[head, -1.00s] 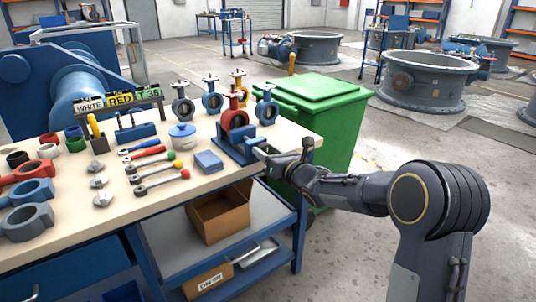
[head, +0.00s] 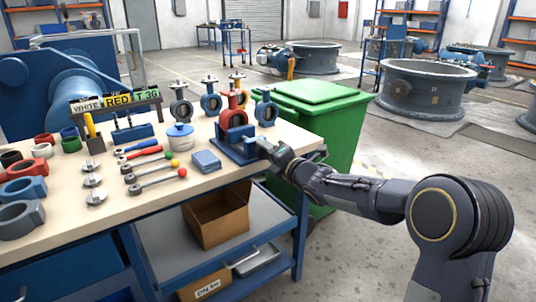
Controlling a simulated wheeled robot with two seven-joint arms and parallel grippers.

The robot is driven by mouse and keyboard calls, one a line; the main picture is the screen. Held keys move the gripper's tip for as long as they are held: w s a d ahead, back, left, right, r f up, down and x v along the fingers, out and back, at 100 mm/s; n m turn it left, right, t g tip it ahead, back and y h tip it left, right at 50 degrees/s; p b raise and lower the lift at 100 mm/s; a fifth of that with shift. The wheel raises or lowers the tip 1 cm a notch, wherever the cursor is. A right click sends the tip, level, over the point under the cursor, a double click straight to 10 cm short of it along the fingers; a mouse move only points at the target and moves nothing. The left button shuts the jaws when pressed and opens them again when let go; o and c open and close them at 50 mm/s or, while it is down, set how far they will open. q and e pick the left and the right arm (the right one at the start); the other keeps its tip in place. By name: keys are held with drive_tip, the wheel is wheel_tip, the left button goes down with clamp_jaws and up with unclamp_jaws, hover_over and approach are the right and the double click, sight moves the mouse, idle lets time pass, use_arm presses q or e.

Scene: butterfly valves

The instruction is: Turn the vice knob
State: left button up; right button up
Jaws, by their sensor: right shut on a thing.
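The blue vice (head: 236,145) is mounted at the right end of the workbench (head: 150,210). A red butterfly valve (head: 233,118) stands upright at its jaws. My right gripper (head: 263,143) is at the front right side of the vice, where the knob is. It is shut on the vice knob, which is mostly hidden by the gripper at this size. The right arm reaches in from the lower right. My left gripper is not in view.
Blue and grey valves (head: 211,103) stand behind the vice. A blue block (head: 206,161), colour-ended wrenches (head: 155,180) and a lidded pot (head: 180,136) lie left of it. A green bin (head: 320,120) stands close behind my right arm. Open floor lies to the right.

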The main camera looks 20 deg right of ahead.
drive_tip(key=m+p, duration=0.2)
drive_tip(key=m, duration=0.6)
drive_tip(key=m+p, duration=0.2)
drive_tip(key=m, duration=0.7)
drive_tip(key=m+p, duration=0.2)
drive_tip(key=m, duration=0.7)
drive_tip(key=shift+s+a+f, duration=0.1)
drive_tip(key=shift+a+f, duration=0.1)
drive_tip(key=shift+f, duration=0.15)
drive_tip(key=shift+m+p, duration=0.45)
drive_tip(key=shift+m, duration=1.65)
drive_tip(key=o, duration=1)
